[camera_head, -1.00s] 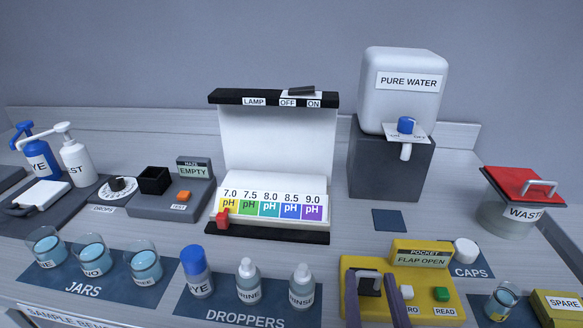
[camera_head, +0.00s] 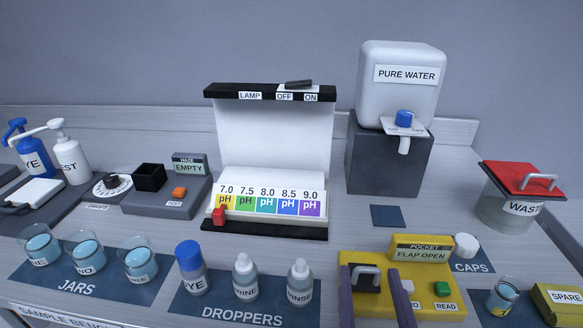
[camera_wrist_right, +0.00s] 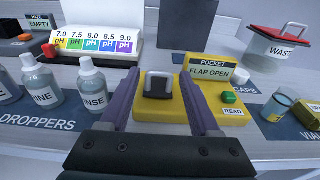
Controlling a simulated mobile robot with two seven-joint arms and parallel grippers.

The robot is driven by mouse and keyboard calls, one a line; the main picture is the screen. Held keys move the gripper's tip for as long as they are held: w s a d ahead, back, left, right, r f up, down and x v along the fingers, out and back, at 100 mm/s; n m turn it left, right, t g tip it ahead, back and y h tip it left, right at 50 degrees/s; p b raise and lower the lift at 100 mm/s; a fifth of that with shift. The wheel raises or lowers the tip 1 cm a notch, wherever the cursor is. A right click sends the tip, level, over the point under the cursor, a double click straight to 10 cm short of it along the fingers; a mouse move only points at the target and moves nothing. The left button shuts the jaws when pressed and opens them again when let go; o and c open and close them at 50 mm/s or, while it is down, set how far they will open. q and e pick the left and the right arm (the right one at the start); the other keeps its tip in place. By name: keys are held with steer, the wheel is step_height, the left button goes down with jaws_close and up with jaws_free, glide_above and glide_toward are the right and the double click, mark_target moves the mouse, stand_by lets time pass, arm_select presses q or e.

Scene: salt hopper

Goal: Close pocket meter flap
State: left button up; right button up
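The yellow pocket meter (camera_head: 375,312) sits at the front right of the bench, and it also shows in the right wrist view (camera_wrist_right: 205,112). Its display (camera_head: 421,249) reads FLAP OPEN. A dark flap with a grey loop handle (camera_head: 366,270) is on the meter's left part; in the right wrist view the handle (camera_wrist_right: 158,76) is upright. My right gripper (camera_head: 368,275) has purple fingers spread apart, one on each side of the flap and handle, with gaps visible in the right wrist view (camera_wrist_right: 158,88). It holds nothing. My left gripper is out of view.
A green READ button (camera_head: 442,289) and a white button are on the meter's right part. A white cap (camera_head: 466,245) and a small jar (camera_head: 502,296) stand to the right. Dropper bottles (camera_head: 299,283) stand close on the left. Bench behind the meter is mostly clear.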

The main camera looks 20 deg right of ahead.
steer(key=v, duration=1)
